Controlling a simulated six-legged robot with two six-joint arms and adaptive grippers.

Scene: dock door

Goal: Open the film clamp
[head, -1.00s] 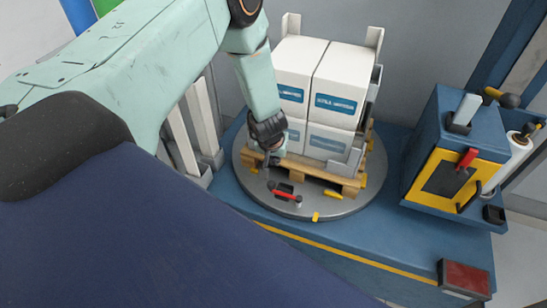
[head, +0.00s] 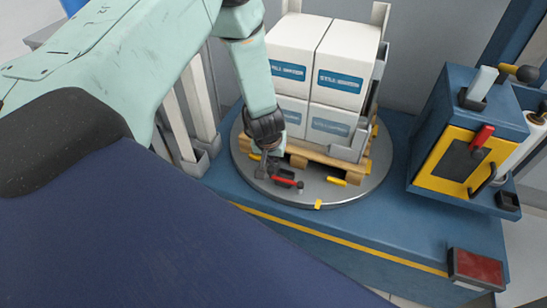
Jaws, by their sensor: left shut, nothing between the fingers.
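The film clamp appears as a small dark block with a red lever (head: 284,180) on the front of the round grey turntable (head: 320,198). The lever lies low, roughly level, with a dark knob at its right end. My left gripper (head: 264,172) points down at the left end of the clamp, its fingers shut and empty. The fingertips are very near the red lever; I cannot tell whether they touch it. My right gripper is not in view.
White cartons (head: 345,65) are stacked on a wooden pallet (head: 298,160) on the turntable, just behind the gripper. A blue and yellow machine (head: 462,150) with handles and a film roll stands right. A red-topped box (head: 474,267) sits front right. The blue deck in front is clear.

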